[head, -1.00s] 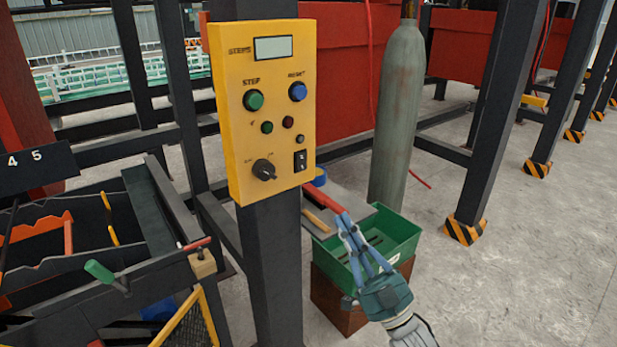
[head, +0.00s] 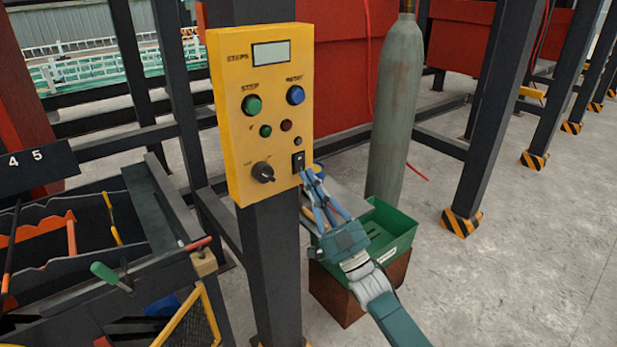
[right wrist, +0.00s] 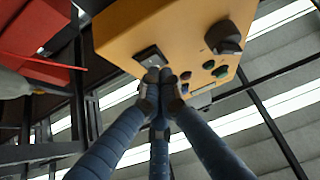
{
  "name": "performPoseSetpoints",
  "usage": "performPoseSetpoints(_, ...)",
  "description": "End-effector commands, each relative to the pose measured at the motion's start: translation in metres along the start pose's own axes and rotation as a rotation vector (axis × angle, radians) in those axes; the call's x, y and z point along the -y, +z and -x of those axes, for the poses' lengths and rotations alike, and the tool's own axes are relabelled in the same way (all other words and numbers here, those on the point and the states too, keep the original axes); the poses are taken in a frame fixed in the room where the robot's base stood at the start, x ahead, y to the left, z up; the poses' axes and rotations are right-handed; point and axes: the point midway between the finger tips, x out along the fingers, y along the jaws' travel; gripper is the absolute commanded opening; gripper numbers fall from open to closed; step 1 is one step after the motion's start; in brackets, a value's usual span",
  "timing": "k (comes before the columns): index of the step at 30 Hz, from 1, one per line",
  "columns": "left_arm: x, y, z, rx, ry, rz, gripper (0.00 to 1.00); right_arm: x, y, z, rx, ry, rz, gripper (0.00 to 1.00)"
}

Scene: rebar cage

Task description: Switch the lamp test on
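The yellow control panel (head: 238,130) is fixed to a dark post. Its black rocker switch (head: 298,162) sits at the lower right, under a small round dark element (head: 298,141). In the right wrist view the rocker (right wrist: 151,57) is just beyond the fingertips. My right gripper (head: 307,174) has its fingertips together, empty, at the rocker's lower edge in the head view; it also shows in the right wrist view (right wrist: 163,76). I cannot tell whether they touch the rocker. The small green lamp (head: 265,131) and red lamp (head: 286,126) look dark. My left gripper is out of view.
The panel also carries a black rotary knob (head: 263,172), a green button (head: 251,105), a blue button (head: 295,95) and a display (head: 269,54). A green bin (head: 398,246) stands below right, before a grey gas cylinder (head: 396,110). A tool rack with a green-handled tool (head: 104,272) is at left.

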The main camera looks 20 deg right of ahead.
Motion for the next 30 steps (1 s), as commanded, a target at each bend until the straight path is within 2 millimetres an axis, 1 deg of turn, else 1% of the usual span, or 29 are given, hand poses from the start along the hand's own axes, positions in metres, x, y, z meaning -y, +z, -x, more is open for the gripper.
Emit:
performPoseSetpoints(3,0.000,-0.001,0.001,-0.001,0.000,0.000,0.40,0.000,0.004,-0.004,-0.001,-0.001,0.000,0.00)
performPoseSetpoints(14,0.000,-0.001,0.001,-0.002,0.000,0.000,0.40,0.000,0.005,-0.004,-0.001,-0.001,0.001,0.00)
performPoseSetpoints(17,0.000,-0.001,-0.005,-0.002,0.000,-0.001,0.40,0.000,0.009,-0.004,-0.001,-0.001,0.000,0.00)
performPoseSetpoints(21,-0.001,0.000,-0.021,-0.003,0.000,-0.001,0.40,0.001,0.020,-0.007,-0.002,-0.002,0.000,0.00)
performPoseSetpoints(22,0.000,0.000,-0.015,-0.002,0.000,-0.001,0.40,0.001,0.015,-0.009,-0.001,-0.002,0.000,0.00)
performPoseSetpoints(23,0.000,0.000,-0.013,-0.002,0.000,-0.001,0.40,0.001,0.014,-0.010,0.000,-0.002,0.000,0.00)
performPoseSetpoints(28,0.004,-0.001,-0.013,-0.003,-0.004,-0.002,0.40,0.000,0.014,-0.009,0.000,-0.001,0.000,0.00)
performPoseSetpoints(30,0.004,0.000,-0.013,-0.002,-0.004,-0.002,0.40,0.000,0.015,-0.005,0.001,-0.001,0.000,0.00)
